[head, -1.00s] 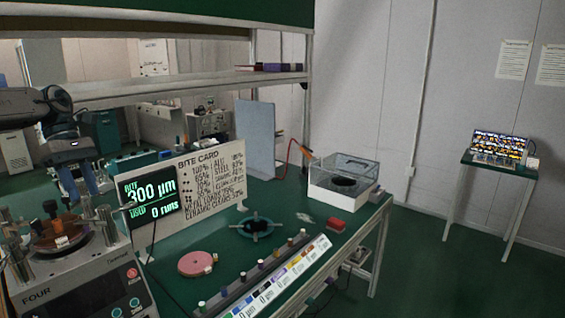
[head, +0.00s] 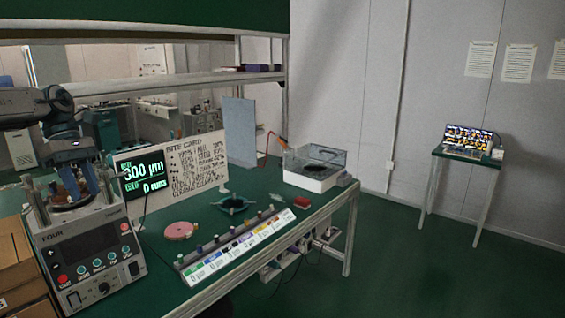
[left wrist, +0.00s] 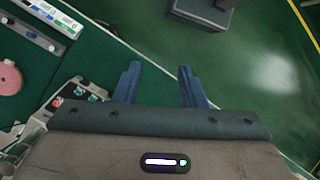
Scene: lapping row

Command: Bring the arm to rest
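My left gripper (head: 80,182) has blue fingers and hangs at the left of the head view, appearing in front of the top of the lapping machine (head: 92,258). My right gripper is in neither view.
Cardboard boxes (head: 22,268) stand at lower left. A side table (head: 470,158) stands right. Floor between is clear.

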